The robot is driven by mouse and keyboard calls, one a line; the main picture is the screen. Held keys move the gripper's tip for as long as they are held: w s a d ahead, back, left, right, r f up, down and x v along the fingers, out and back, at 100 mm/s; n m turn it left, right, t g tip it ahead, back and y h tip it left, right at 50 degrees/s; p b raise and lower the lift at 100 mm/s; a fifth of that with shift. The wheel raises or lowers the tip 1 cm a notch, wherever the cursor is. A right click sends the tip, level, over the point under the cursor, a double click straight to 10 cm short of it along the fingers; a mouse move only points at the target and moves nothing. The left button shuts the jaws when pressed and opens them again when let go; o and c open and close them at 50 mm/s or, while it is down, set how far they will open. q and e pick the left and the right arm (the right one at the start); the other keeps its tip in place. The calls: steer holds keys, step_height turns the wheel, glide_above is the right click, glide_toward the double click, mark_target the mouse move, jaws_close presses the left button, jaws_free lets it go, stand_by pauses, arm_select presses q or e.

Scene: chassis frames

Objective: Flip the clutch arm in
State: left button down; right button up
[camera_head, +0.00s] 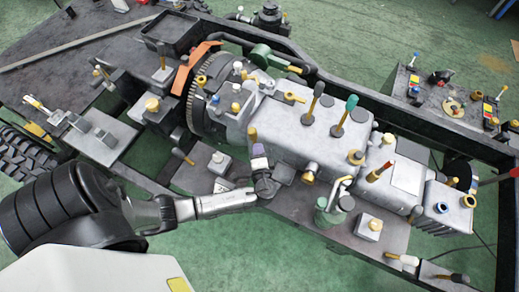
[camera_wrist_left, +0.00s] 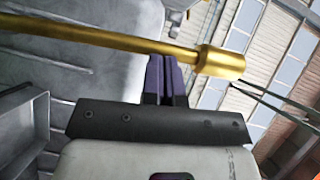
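A gold lever, which looks like the clutch arm (camera_head: 252,134), stands at the near side of the grey gearbox housing (camera_head: 300,135). In the left wrist view a gold rod with a thicker round end (camera_wrist_left: 218,63) crosses in front of the fingertips. My left gripper (camera_head: 258,150) is at the near side of the housing, with its purple fingertips just below the gold lever. In the left wrist view its two purple fingers (camera_wrist_left: 166,75) are side by side with almost no gap, and nothing shows between them. Whether they touch the rod I cannot tell. My right gripper is out of view.
A black chassis rail (camera_head: 395,110) runs behind. A grey block (camera_head: 220,163) and a green-grey canister (camera_head: 330,212) stand near my gripper.

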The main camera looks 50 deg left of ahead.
arm_select(q)
steer(key=shift+s+a, duration=0.1)
steer(key=v, duration=1)
steer(key=shift+f+p, duration=0.15)
steer(key=shift+p, duration=0.3)
